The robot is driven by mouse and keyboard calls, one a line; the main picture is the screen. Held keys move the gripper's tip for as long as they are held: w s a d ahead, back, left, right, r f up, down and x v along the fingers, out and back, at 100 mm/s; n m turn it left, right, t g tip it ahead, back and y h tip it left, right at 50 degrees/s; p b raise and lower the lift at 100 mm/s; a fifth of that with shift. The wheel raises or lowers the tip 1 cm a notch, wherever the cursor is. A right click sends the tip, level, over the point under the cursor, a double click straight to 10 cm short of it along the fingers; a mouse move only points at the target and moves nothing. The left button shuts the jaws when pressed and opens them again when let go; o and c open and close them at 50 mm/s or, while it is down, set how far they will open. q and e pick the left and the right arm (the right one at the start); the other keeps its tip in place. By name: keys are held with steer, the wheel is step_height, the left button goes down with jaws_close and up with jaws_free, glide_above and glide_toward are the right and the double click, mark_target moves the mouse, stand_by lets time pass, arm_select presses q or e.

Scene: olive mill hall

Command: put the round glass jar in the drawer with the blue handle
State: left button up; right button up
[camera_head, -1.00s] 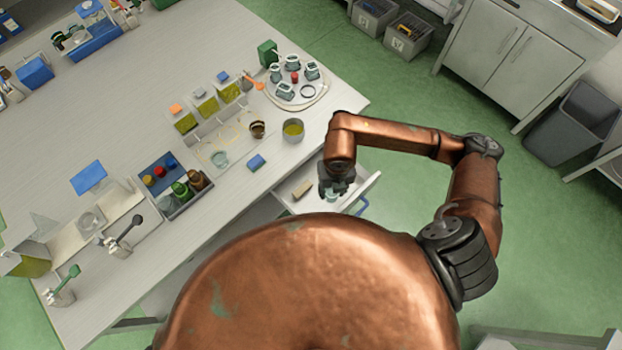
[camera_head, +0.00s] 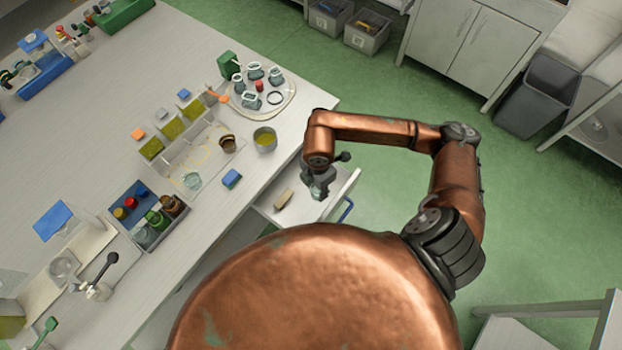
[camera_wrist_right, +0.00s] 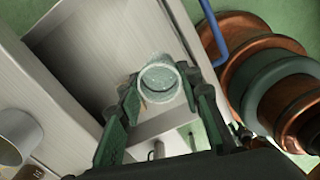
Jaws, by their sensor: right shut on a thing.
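The round glass jar (camera_wrist_right: 160,80) is clear and sits between the fingers of my right gripper (camera_wrist_right: 160,98) in the right wrist view. In the head view, my right gripper (camera_head: 318,182) is shut on the jar (camera_head: 318,193), over the open drawer (camera_head: 268,207). The drawer has a blue handle (camera_head: 347,209) on its front, also seen in the right wrist view (camera_wrist_right: 213,32). I cannot tell whether the jar touches the drawer floor. My left gripper is not in view.
A tan block (camera_head: 284,198) lies in the drawer, left of the jar. On the worktop above stand a metal pot (camera_head: 264,139), a blue block (camera_head: 231,178) and a round tray (camera_head: 281,104) with several small jars.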

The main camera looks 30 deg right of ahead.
steer(key=w+d+f, duration=0.1)
steer(key=w+f, duration=0.1)
steer(key=w+d+f+b, duration=0.1)
steer(key=w+d+f, duration=0.1)
steer(key=f, duration=0.1)
steer(key=w+d+f, duration=0.1)
steer(key=w+f, duration=0.1)
steer(key=w, duration=0.1)
steer(key=shift+d+f+b, duration=0.15)
steer(key=shift+d+b, duration=0.1)
steer(key=shift+b, duration=0.15)
steer(key=shift+w+d+f+b, duration=0.1)
steer(key=shift+f+b, duration=0.1)
steer(key=shift+f, duration=0.65)
steer(key=shift+w+f+b, duration=0.1)
steer(key=shift+f+b, duration=0.05)
steer(key=shift+f, duration=0.7)
steer(key=shift+f, duration=0.1)
steer(key=o, duration=1.3)
steer(key=shift+c, duration=0.2)
step_height(320, 180, up, 12)
steer(key=p, duration=0.2)
